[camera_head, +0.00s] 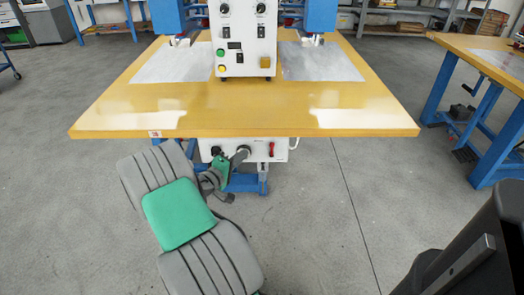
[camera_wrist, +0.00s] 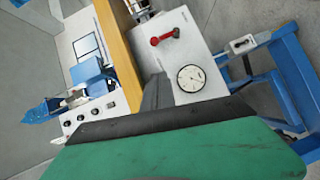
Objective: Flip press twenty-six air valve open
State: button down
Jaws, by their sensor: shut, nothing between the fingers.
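A small red valve handle (camera_head: 271,148) is on the front of the white box (camera_head: 283,151) under the yellow table. It stands about upright in the head view. The wrist view shows the red handle (camera_wrist: 165,36) from close by, with the round gauge (camera_wrist: 191,78) below it on the same white panel. My gripper (camera_head: 243,152) is in front of this panel, left of the handle. In the wrist view its dark fingers (camera_wrist: 157,88) are together and empty, beside the gauge and apart from the handle.
The yellow table top (camera_head: 250,120) overhangs the box. A white control box (camera_head: 243,40) with knobs and buttons stands on it. Blue frame legs (camera_wrist: 297,85) stand near the panel. Another yellow table (camera_head: 480,55) is at the right. Open grey floor lies between.

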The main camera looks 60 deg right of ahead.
jog(key=b, duration=0.1)
send_near(270, 142)
jog(key=w+d, duration=0.2)
jog(key=w, duration=0.1)
jog(key=s+d, duration=0.2)
jog(key=shift+s+f, duration=0.2)
jog(key=shift+s, duration=0.1)
jog(key=shift+s+d, duration=0.35)
jog(key=shift+s, duration=0.05)
jog(key=shift+r, duration=0.1)
